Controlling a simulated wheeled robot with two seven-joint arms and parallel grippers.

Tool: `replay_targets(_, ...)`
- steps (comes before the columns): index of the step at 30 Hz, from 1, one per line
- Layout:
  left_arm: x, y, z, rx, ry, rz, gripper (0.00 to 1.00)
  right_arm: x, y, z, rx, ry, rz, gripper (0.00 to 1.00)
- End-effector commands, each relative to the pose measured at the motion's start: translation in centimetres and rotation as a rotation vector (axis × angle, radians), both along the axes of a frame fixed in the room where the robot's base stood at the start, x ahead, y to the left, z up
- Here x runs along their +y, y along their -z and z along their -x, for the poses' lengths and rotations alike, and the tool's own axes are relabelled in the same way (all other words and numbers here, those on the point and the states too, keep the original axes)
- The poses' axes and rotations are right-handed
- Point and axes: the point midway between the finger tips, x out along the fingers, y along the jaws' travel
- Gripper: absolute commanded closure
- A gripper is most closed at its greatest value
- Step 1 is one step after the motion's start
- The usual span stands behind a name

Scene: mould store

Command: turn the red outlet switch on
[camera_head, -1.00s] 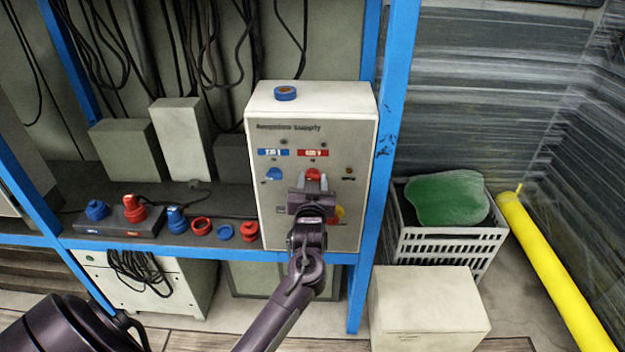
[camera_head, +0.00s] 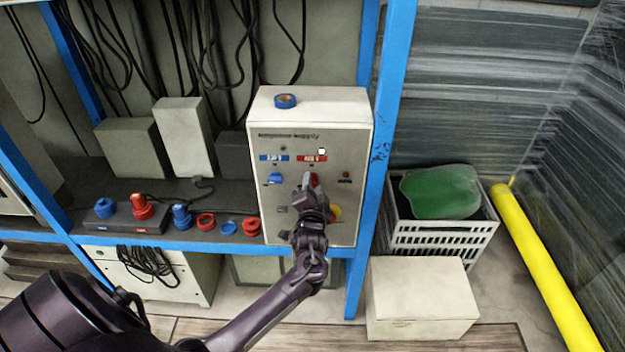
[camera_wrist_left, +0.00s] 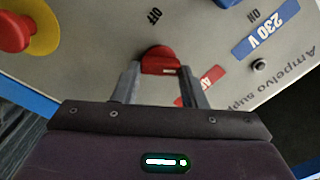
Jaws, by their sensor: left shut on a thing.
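The red outlet switch (camera_head: 315,179) is a round red knob on the front of the pale supply box (camera_head: 348,215), below a red label (camera_head: 312,158). My left gripper (camera_head: 308,181) is at the knob and partly covers it. In the left wrist view, the two fingers of my left gripper (camera_wrist_left: 160,71) are on either side of the red knob (camera_wrist_left: 160,58), shut on it. An OFF mark shows beside the knob in that view. How far the knob is turned is unclear. My right gripper is not in view.
A blue knob (camera_head: 274,178) is left of the red one, and a yellow-backed red knob (camera_wrist_left: 14,32) is below. A blue tape roll (camera_head: 285,100) lies on the box. A blue post (camera_head: 385,150) stands just right. Plugs and rings (camera_head: 205,221) are on the shelf to the left.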

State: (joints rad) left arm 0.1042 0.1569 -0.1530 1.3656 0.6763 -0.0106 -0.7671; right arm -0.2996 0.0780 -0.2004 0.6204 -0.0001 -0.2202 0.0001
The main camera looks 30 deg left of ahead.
Motion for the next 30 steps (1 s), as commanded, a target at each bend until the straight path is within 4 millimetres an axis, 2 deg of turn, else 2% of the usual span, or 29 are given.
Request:
replay_targets(3, 0.0, -0.3, -0.1, 0.059, 0.001, -0.096, 0.85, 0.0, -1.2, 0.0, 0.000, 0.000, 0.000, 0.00)
replay_targets(15, -0.1, 0.0, -0.1, 0.228, 0.001, -0.374, 0.85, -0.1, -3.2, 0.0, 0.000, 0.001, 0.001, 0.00)
replay_targets(30, -0.1, 0.3, -0.1, 0.315, 0.001, -0.515, 0.85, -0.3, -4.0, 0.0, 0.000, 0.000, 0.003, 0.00)
